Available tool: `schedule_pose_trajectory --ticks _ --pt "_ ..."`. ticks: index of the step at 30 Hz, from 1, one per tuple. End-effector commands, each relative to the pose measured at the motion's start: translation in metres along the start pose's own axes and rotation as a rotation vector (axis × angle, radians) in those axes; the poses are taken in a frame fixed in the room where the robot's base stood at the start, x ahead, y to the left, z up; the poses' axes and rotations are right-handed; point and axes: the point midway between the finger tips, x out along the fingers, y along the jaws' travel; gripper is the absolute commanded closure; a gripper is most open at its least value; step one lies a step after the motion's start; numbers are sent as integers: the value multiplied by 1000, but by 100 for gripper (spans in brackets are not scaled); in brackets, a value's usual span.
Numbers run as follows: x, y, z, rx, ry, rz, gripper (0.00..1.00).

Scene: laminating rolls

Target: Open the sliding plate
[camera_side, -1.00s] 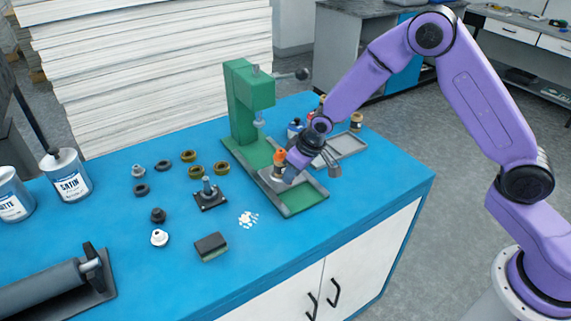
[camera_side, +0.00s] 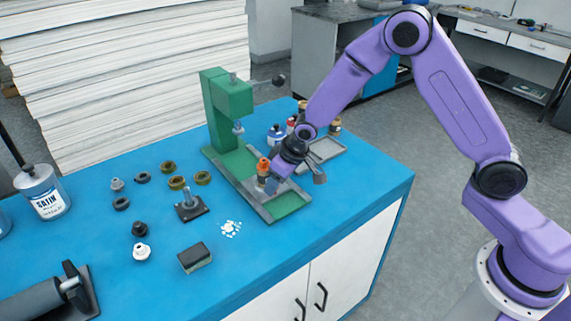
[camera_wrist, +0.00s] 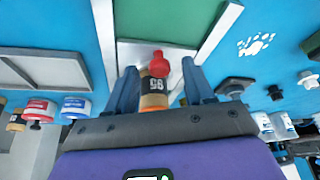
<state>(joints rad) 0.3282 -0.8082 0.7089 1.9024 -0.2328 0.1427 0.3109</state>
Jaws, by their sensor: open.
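The green press (camera_side: 228,108) stands on the blue bench with a grey-railed green base. A light grey sliding plate (camera_side: 249,187) lies between the rails, beside bare green bed (camera_side: 288,203). It also shows in the wrist view (camera_wrist: 152,54). An orange-capped bottle (camera_side: 263,166) stands on or at the plate. In the wrist view this bottle (camera_wrist: 155,92) shows a dark label band and lies between my fingers. My gripper (camera_wrist: 161,82) is open, its fingers either side of the bottle. In the side view my gripper (camera_side: 276,179) is low over the plate; contact cannot be told.
A grey tray (camera_side: 325,152) and several small bottles (camera_side: 277,134) stand behind my gripper. The bench's front right is clear.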

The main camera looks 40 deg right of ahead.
Motion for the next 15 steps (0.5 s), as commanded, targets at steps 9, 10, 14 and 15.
schedule_pose_trajectory --ticks 9,10,14,15 --pt "-44 0 -1 1 5 0 47" --pt "-49 0 -1 0 5 0 47" --pt "-70 0 -1 1 4 -1 47" --pt "-77 0 -1 0 5 -1 47"
